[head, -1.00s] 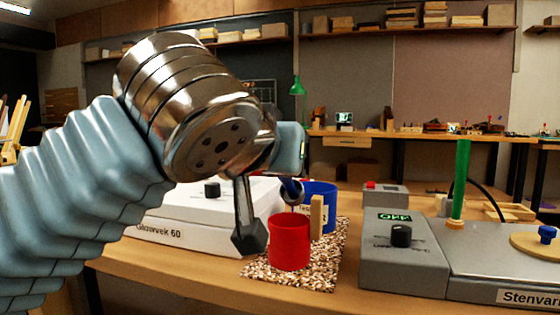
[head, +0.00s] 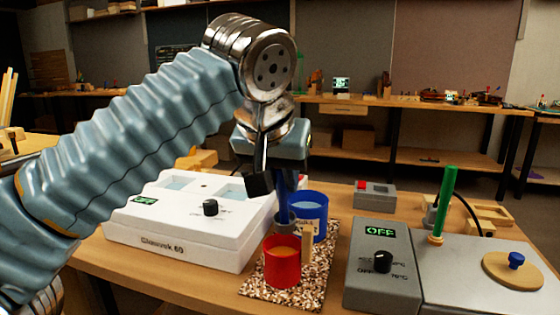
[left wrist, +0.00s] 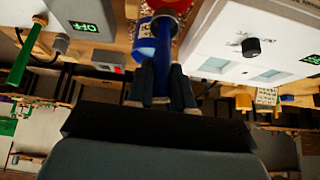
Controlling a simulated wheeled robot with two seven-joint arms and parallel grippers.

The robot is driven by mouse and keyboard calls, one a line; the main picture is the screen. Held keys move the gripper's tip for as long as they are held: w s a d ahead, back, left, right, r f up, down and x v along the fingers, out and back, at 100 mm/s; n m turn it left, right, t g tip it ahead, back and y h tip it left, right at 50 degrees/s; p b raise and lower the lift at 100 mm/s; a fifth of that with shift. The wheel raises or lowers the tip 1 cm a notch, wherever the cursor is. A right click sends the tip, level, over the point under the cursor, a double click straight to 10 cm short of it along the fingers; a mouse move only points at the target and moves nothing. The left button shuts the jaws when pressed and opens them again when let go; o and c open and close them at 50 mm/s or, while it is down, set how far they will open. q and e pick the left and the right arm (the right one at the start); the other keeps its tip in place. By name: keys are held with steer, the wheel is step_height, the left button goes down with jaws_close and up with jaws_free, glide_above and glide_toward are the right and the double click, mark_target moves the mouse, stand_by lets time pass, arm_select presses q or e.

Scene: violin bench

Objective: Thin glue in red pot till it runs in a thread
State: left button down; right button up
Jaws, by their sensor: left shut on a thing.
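The red pot (head: 282,265) stands upright on a speckled mat (head: 318,278), with orange-brown glue in it. My left gripper (head: 282,178) is above and behind the pot, shut on a blue handle (head: 283,198). The handle points down and ends in a small grey cup (head: 285,222) at the pot's far rim. I cannot tell whether the cup is over the pot or just behind it. No thread of glue shows. The left wrist view shows the handle (left wrist: 162,75) between the fingers, with the red pot (left wrist: 178,4) beyond. My right gripper is out of view.
A labelled blue pot (head: 312,212) stands close behind the red pot. A wooden strip (head: 307,247) stands at the red pot's right side. A white Glaswek 60 unit (head: 180,242) is at left. A grey unit reading OFF (head: 382,275) and a green post (head: 446,200) are at right.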

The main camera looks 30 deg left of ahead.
arm_select(q)
steer(key=w+g+p, duration=0.1)
steer(key=p, duration=0.1)
steer(key=w+r+g+p, duration=0.1)
steer(key=p, duration=0.1)
steer(key=shift+a+r+h, duration=0.15)
steer(key=shift+a+h, duration=0.1)
steer(key=shift+h, duration=0.05)
steer(key=shift+g, duration=0.3)
steer(key=shift+r, duration=1.45)
steer(key=shift+s, duration=0.1)
